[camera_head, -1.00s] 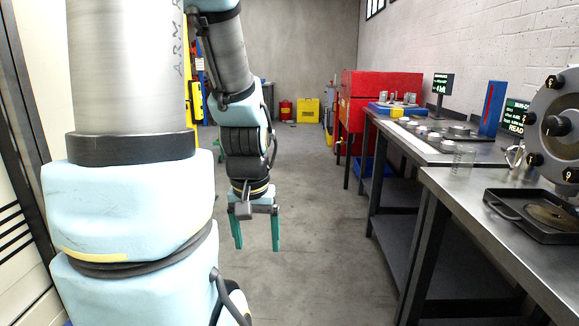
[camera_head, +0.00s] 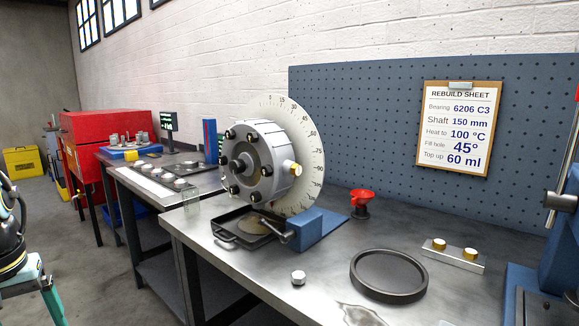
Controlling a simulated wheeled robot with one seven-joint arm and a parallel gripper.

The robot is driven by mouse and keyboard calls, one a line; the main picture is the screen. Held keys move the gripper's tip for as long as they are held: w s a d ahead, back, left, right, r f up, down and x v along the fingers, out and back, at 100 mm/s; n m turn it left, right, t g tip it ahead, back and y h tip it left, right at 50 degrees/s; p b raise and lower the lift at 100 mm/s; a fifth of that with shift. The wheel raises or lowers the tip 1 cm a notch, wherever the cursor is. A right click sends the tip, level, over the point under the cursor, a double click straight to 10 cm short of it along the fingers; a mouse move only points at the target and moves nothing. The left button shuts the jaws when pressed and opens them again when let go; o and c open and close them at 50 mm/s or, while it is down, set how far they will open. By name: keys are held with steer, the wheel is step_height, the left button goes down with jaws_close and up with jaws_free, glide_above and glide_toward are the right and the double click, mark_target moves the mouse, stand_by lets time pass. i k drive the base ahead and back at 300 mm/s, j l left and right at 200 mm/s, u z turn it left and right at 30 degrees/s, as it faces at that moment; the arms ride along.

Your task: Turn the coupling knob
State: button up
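The grey round housing (camera_head: 262,160) stands on the near bench in front of a pale graduated dial (camera_head: 302,125). Its face carries several dark knobs around a larger dark central knob (camera_head: 238,164); I cannot tell for certain which one is the coupling knob. A brass plug (camera_head: 296,170) sits on its right side. My gripper (camera_head: 25,308) is at the lower left edge, partly cut off, over the floor and far from the housing. One teal finger shows, with an empty gap beside it.
A black tray (camera_head: 226,238) lies below the housing. A rebuild sheet (camera_head: 457,130) hangs behind. The aisle floor is clear.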

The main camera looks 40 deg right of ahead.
mark_target(236, 166)
steer(key=z, duration=1.1)
